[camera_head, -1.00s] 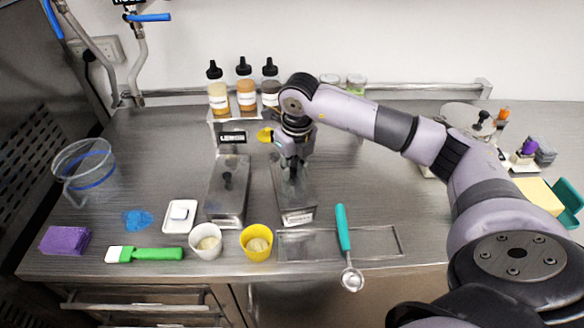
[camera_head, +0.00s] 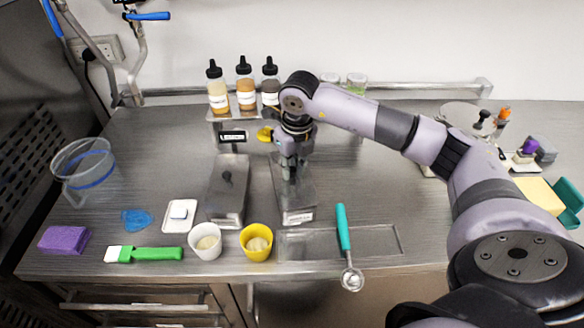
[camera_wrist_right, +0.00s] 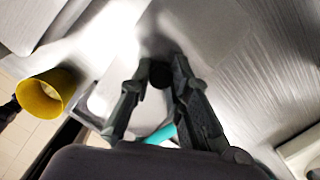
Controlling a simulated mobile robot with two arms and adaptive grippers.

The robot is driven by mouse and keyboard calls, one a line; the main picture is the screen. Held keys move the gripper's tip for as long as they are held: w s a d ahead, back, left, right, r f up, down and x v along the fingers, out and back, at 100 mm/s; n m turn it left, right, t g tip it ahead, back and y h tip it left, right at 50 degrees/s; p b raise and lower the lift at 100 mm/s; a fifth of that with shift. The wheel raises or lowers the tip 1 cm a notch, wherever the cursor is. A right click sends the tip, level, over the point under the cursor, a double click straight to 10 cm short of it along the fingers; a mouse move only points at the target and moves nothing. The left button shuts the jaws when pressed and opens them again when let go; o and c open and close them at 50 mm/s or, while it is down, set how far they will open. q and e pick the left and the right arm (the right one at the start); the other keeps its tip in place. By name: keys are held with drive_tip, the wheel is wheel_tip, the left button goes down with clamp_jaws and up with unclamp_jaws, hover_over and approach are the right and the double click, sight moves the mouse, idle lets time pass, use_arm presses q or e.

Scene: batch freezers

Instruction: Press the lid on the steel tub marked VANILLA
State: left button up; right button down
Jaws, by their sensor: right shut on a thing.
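Two steel tubs stand side by side at the middle of the counter. The right tub (camera_head: 299,213) has a small white label on its front, too small to read. My right gripper (camera_head: 288,175) points down over this tub and is shut on the dark knob of its lid (camera_head: 305,191); the knob shows between the fingers (camera_wrist_right: 157,80) in the right wrist view. The lid lies over the tub, but I cannot tell whether it is seated flush. The left tub (camera_head: 225,211) has a lid with a dark knob.
A LEMON sign (camera_head: 233,136) stands behind the left tub, below several bottles (camera_head: 245,88). A white cup (camera_head: 206,245) and a yellow cup (camera_head: 256,245) stand close in front of the tubs. A teal-handled scoop (camera_head: 344,235) lies to the right.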

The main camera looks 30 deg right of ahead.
drive_tip(key=shift+f+b, duration=0.2)
drive_tip(key=shift+b, duration=0.25)
idle(1.1)
idle(0.4)
drive_tip(key=c, duration=1.4)
unclamp_jaws()
drive_tip(key=shift+o, duration=0.4)
drive_tip(key=o, duration=0.4)
drive_tip(key=shift+r+p, duration=2.15)
drive_tip(key=shift+r, duration=1.4)
